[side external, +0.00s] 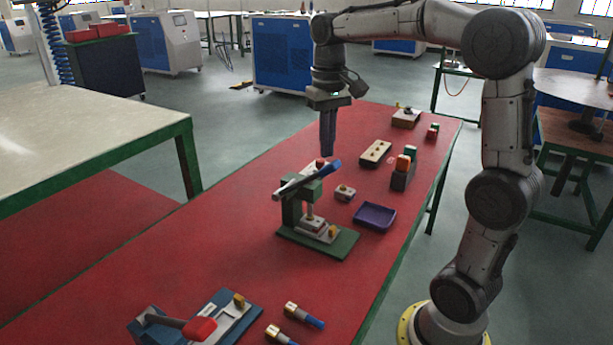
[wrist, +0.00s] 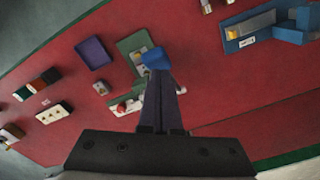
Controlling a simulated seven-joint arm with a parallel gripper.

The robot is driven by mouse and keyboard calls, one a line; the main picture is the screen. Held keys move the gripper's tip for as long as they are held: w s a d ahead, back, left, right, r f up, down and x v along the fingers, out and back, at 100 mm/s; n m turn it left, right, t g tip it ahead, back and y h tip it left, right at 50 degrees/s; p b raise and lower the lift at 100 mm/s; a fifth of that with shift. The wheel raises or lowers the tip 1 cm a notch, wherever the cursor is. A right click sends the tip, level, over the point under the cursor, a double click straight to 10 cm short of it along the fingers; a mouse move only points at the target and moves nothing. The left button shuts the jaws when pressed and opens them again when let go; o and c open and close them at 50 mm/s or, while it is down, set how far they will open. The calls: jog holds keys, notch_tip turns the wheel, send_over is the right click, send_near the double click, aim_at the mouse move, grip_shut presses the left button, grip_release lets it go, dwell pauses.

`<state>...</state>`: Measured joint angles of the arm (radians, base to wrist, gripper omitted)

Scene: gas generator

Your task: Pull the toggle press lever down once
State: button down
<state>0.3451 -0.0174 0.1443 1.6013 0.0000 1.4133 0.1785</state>
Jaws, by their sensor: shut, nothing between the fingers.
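The toggle press (side external: 315,210) stands on a green base on the red bench, with a green upright frame. Its lever (side external: 308,180) is a grey bar with a blue grip (side external: 325,166) at the upper right end, tilted up toward my gripper. My gripper (side external: 327,154) points down just above the lever's blue end, with its fingers shut and empty. In the wrist view the fingers (wrist: 160,92) overlap the blue grip (wrist: 155,58) in the picture and hide part of the press (wrist: 132,45). I cannot tell whether the fingertips touch the grip.
A purple tray (side external: 374,217) and a small block with a knob (side external: 344,193) lie right of the press. Farther back are a beige block with holes (side external: 376,153) and coloured blocks (side external: 402,172). A blue device with a red handle (side external: 200,328) and two cylinders (side external: 305,315) sit in front.

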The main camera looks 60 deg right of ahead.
aim_at(334, 161)
jog(key=shift+f, duration=0.95)
jog(key=shift+s+f, duration=0.85)
jog(key=shift+f, duration=0.4)
jog(key=shift+s+f, duration=0.35)
jog(key=shift+f, duration=0.2)
jog(key=shift+s+f, duration=0.3)
jog(key=shift+f, duration=0.25)
jog(key=f, duration=0.1)
jog(key=s+f, duration=0.1)
jog(key=shift+f, duration=0.35)
